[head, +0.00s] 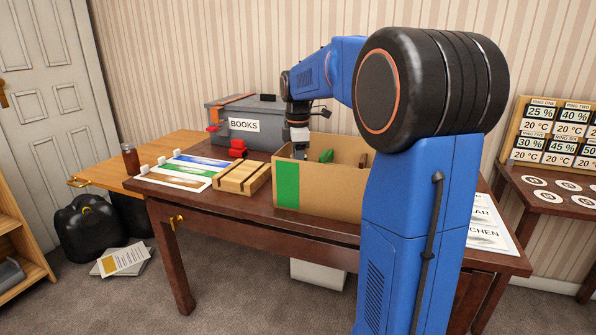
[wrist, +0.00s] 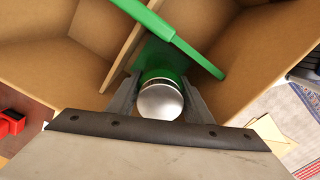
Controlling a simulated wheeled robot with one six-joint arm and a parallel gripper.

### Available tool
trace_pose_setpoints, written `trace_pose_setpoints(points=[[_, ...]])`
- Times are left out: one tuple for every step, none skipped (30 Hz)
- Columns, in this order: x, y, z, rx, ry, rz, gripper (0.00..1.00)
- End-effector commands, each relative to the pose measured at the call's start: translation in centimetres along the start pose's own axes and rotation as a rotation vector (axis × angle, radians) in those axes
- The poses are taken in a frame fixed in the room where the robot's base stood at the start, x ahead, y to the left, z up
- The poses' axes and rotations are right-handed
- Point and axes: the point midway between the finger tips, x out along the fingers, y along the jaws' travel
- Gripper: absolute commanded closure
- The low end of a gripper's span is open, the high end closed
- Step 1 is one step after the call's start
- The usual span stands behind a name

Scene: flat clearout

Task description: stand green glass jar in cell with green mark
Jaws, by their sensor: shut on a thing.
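The green glass jar (wrist: 162,76) with a silver lid (wrist: 160,102) is between the two fingers of my gripper (wrist: 160,88) in the wrist view, and the gripper is shut on it. In the head view my gripper (head: 299,150) reaches down into the left part of the cardboard box (head: 330,203), and the jar is hidden behind the front wall. A green mark (head: 287,185) is on the left end of that wall. I cannot tell whether the jar touches the box floor.
A cardboard divider (wrist: 127,45) stands beside the gripper. A long green object (wrist: 195,55) slants across the box near the jar; a green piece (head: 326,156) shows in the head view.

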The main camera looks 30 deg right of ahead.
Motion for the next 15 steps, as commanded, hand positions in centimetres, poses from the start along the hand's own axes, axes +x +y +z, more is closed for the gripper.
trace_pose_setpoints(points=[[0.05, 0.00, 0.00, 0.000, 0.000, 0.000, 0.84], [0.09, 0.00, 0.00, 0.000, 0.000, 0.000, 0.84], [0.14, 0.00, 0.00, 0.000, 0.000, 0.000, 0.84], [0.18, -0.01, 0.00, 0.000, 0.000, 0.000, 0.84], [0.21, -0.01, 0.00, 0.000, 0.000, 0.000, 0.84], [0.26, -0.01, 0.00, 0.000, 0.000, 0.000, 0.84], [0.30, -0.01, 0.00, 0.000, 0.000, 0.000, 0.84], [0.34, -0.01, 0.00, 0.000, 0.000, 0.000, 0.84], [0.39, -0.02, 0.00, 0.000, 0.000, -0.001, 0.84], [0.43, -0.02, 0.00, 0.000, 0.000, -0.001, 0.84], [0.46, -0.02, 0.00, 0.000, 0.000, -0.001, 0.84], [0.51, -0.02, 0.00, 0.000, 0.000, -0.001, 0.84], [0.55, -0.03, 0.00, 0.000, 0.000, -0.001, 0.84], [0.58, -0.02, 0.00, 0.000, 0.000, -0.001, 0.84], [0.63, -0.03, 0.00, 0.000, 0.000, -0.001, 0.84]])
